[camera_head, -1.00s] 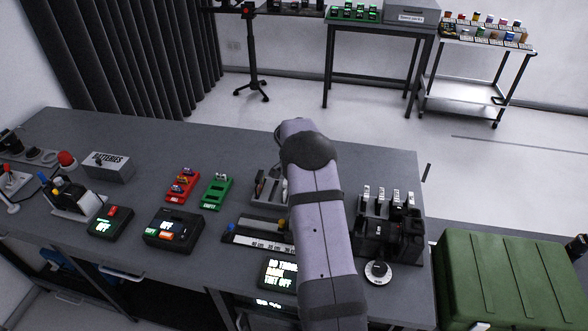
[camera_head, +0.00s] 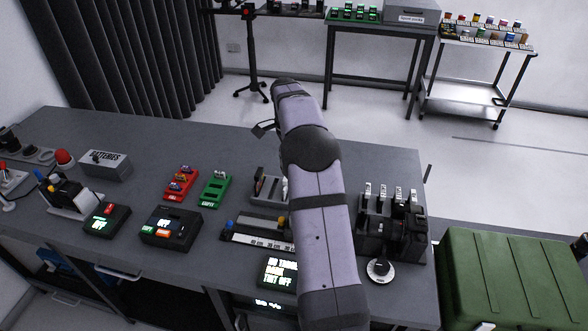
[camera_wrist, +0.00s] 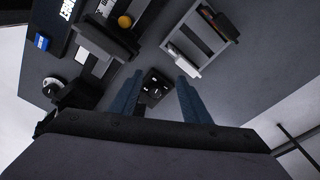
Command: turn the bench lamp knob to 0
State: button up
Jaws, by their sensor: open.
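A black knob on a round white dial (camera_head: 380,270) sits at the bench's front right corner. I cannot read its label or pointer, so I cannot tell whether it is the bench lamp knob. A round white and black part (camera_wrist: 52,87) at the left of the wrist view may be the same dial. My gripper (camera_wrist: 159,78) is open, its two blue fingers apart with nothing held. A black block with white marks (camera_wrist: 155,90) shows between and beyond the fingers. In the head view, my arm hides the gripper's fingers and part of the bench.
A black slotted device with several levers (camera_head: 390,222) stands behind the dial. Boxes with lit displays (camera_head: 170,226), red and green trays (camera_head: 215,188) and a grey battery box (camera_head: 104,164) are to the left. A green crate (camera_head: 510,285) stands right of the bench. The back of the bench is fairly clear.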

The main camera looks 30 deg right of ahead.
jog(key=shift+w+r, duration=0.15)
jog(key=shift+w, duration=0.05)
jog(key=shift+d, duration=0.1)
jog(key=s+d+m, duration=0.1)
jog(key=d, duration=0.1)
jog(key=s+d+f+m+p, duration=0.1)
jog(key=d+m, duration=0.1)
jog(key=d, duration=0.1)
jog(key=s+d+f+m, duration=0.1)
jog(key=d+m, duration=0.1)
jog(key=d, duration=0.1)
jog(key=shift+d+f+t+y, duration=0.1)
jog(key=shift+f+t+y, duration=0.05)
jog(key=shift+t+y, duration=0.2)
jog(key=shift+f+p, duration=0.35)
jog(key=shift+p, duration=0.05)
jog(key=shift+f+p, duration=1.2)
jog(key=shift+f, duration=2.1)
jog(key=c, duration=1)
jog(key=shift+c, duration=0.2)
